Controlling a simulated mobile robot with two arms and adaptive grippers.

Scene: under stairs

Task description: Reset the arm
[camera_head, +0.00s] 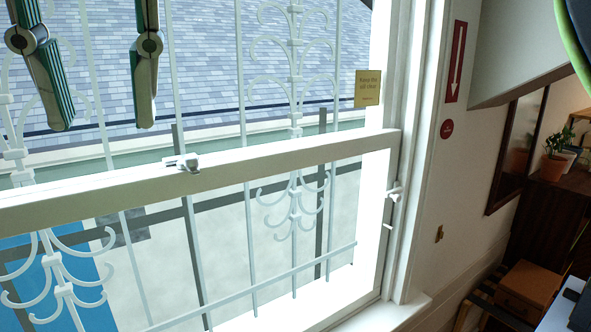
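A white sash window (290,163) with a latch (185,163) fills the left and middle, with white bars behind. A yellow sign (367,88) hangs at its right. Farther right are a dark frame (492,190), a potted plant (556,143) and a brown box (528,288).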

